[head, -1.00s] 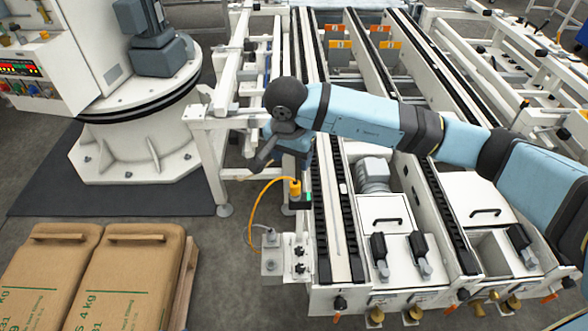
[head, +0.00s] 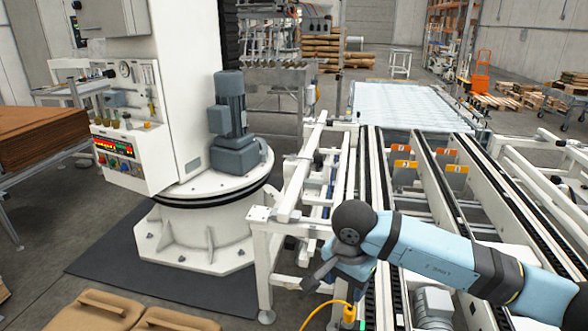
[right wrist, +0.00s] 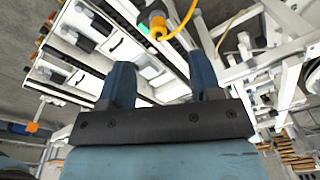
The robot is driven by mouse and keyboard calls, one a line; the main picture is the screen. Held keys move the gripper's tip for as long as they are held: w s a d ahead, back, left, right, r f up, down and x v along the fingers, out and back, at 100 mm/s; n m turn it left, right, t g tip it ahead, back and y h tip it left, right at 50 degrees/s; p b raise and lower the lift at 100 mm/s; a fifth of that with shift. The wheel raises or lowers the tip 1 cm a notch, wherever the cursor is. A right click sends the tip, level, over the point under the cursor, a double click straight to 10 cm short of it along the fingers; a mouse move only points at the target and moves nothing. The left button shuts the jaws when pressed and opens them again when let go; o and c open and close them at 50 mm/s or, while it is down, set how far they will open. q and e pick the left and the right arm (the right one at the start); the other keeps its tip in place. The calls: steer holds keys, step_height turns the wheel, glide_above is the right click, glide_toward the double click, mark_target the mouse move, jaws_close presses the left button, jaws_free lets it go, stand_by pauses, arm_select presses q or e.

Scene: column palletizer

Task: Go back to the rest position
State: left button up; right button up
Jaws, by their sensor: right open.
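My right arm comes in from the right in the head view, over the white conveyor frame. Its gripper (head: 320,278) hangs at the frame's left side, partly hidden behind the dark wrist. In the right wrist view the two blue fingers (right wrist: 162,80) stand apart with nothing between them. Just beyond them is a yellow cable with its orange-yellow connector (right wrist: 158,30), apart from the fingers as far as I can tell. My left gripper is not in view.
The conveyor (head: 440,190) with black chain tracks fills the right. A white palletizer column base (head: 205,225) stands left of my gripper. Brown sacks (head: 100,312) lie at the bottom left. Dark floor mat (head: 110,265) is clear.

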steer(key=s+a+m+g+y, duration=0.5)
steer(key=s+a+m+y, duration=0.3)
steer(key=s+a+y, duration=0.65)
steer(key=w+d+r+m+t+y, duration=0.1)
steer(key=w+d+m+t+y, duration=0.15)
steer(key=m+t, duration=0.8)
steer(key=w+d+m+t+y, duration=0.1)
steer(key=w+m+t+y, duration=0.35)
steer(key=m, duration=1.05)
steer(key=s+d+f+m+t+h, duration=0.2)
steer(key=d+f+m+t+h, duration=0.45)
steer(key=m+h, duration=0.55)
steer(key=s+d+f+m+g+h, duration=0.3)
steer(key=s+d+f+m, duration=0.3)
steer(key=f, duration=0.3)
steer(key=s+d+f+m+g+h, duration=0.3)
steer(key=s+f+m, duration=0.3)
steer(key=f+m, duration=0.3)
arm_select(q)
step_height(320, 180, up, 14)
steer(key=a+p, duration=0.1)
steer(key=p, duration=1.5)
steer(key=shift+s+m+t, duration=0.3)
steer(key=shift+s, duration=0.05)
arm_select(e)
step_height(320, 180, up, 13)
steer(key=s+d, duration=0.1)
steer(key=shift+d, duration=0.15)
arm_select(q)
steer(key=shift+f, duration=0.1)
